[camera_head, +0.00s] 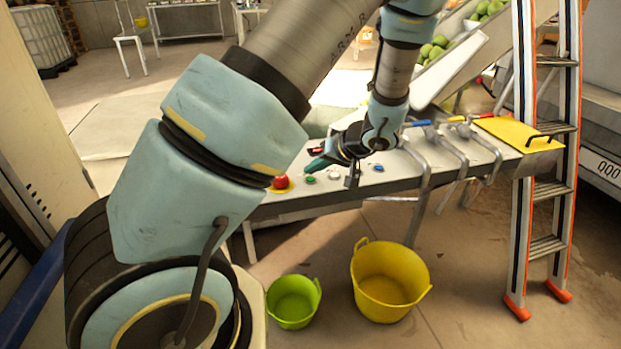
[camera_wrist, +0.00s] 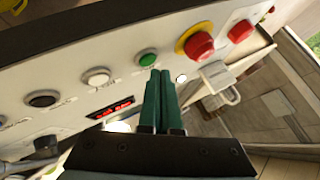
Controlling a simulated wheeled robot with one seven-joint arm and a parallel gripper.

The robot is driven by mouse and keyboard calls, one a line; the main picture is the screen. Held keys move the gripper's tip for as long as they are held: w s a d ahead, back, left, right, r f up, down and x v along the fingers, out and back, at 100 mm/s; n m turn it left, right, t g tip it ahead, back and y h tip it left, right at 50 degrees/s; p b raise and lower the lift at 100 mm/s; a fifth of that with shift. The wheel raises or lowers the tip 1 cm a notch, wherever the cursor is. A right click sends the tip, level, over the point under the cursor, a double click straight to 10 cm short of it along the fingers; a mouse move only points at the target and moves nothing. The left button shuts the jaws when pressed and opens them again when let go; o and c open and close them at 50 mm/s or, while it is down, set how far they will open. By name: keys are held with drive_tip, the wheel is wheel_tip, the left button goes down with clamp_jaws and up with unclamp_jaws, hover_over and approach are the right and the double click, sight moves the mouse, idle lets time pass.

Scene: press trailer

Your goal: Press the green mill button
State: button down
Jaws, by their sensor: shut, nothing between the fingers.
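The green button (camera_head: 310,180) sits on the pale control panel, between a red mushroom button (camera_head: 280,182) on a yellow base and a white button (camera_head: 334,176). In the wrist view the green button (camera_wrist: 147,57) is fully uncovered, just beyond the fingertips and slightly left of them. My gripper (camera_head: 313,166) has dark green fingers and hangs close above the panel near the green button. In the wrist view my gripper (camera_wrist: 161,72) has its fingers together with nothing between them. A small gap shows between the tips and the button; exact depth is unclear.
Nearby on the panel are the red mushroom button (camera_wrist: 196,43), another red button (camera_wrist: 240,31), a white button (camera_wrist: 97,76), a black button (camera_wrist: 42,98) and a red-lit display (camera_wrist: 111,107). Metal levers (camera_head: 420,165) stand to the right. Yellow (camera_head: 388,283) and green (camera_head: 293,301) buckets stand below.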

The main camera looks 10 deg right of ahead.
sight(311, 184)
drive_tip(key=shift+r, duration=0.25)
wheel_tip(311, 184, up, 5)
drive_tip(key=shift+f+p, duration=0.15)
drive_tip(key=shift+p, duration=0.9)
drive_tip(key=s+a+r+g+h, duration=0.2)
drive_tip(key=s+a+r+h, duration=0.1)
drive_tip(key=s+a, duration=0.3)
drive_tip(key=s+a+r+g+h, duration=0.3)
drive_tip(key=s+a, duration=0.4)
drive_tip(key=a, duration=0.4)
drive_tip(key=shift+r+m, duration=0.25)
drive_tip(key=shift+m, duration=0.15)
